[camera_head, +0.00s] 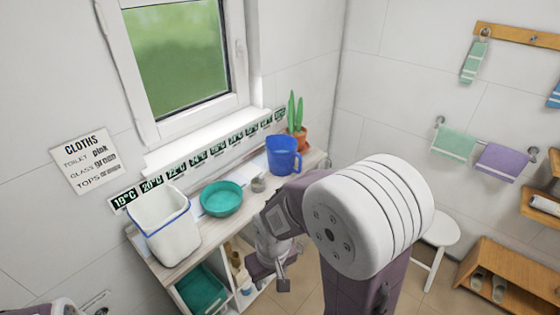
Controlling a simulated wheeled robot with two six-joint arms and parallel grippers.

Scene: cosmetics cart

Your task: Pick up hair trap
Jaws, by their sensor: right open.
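A small grey round thing (258,185) stands on the counter between the teal bowl and the blue jug. It looks like the hair trap, but it is too small to be sure. My right gripper (266,272) is open, in front of the counter's front edge and below its top, apart from the grey thing. My right arm covers part of the counter's right end. A piece of my left arm shows at the bottom left edge; its gripper is mostly cut off, and its jaws cannot be made out.
A white bin (168,232), a teal bowl (221,198), a blue jug (283,155) and a potted cactus (297,125) stand on the counter (187,262). Shelves below hold a teal box (202,290) and bottles. A white stool (441,232) and wooden shelf (512,278) are at right.

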